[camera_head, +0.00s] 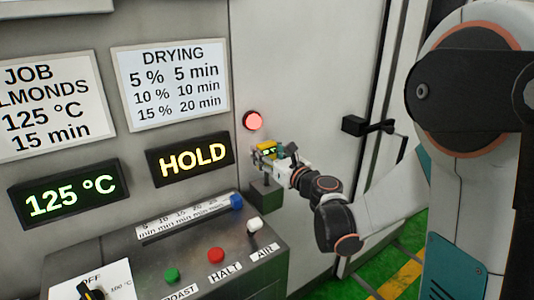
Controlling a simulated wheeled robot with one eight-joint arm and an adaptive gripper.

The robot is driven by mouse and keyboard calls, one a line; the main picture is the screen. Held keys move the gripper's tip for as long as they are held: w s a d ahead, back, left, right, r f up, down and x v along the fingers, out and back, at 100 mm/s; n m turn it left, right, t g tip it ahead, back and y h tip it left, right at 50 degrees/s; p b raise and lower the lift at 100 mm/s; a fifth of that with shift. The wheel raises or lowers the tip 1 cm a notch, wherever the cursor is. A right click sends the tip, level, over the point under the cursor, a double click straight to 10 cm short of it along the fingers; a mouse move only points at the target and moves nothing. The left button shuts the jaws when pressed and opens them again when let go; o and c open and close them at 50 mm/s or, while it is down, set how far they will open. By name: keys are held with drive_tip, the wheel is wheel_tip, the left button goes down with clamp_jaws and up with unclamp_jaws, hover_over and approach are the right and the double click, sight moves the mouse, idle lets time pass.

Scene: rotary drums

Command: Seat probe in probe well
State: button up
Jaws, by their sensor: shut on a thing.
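The probe (265,147) looks like a small yellow body with a dark face and green marks. My gripper (271,156) is at the wall below the round red lamp and is shut on the probe. A thin dark part shows below my gripper, above a dark grey block (265,197) that may hold the probe well. I cannot see a well opening, and I cannot tell whether the probe's tip is inside it or above it. My gripper hides part of the probe.
A sloping console (190,247) with a slider, a white AIR switch (254,224), and red and green buttons stands at lower left. The red lamp (253,120) is just above my gripper. A door handle (368,127) juts out at right.

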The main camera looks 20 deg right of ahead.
drive_tip(key=shift+f+b, duration=2.45)
drive_tip(key=shift+f, duration=0.45)
drive_tip(key=o, duration=1.2)
drive_tip(key=shift+c, duration=0.2)
drive_tip(key=v, duration=1.2)
drive_tip(key=shift+r, duration=0.1)
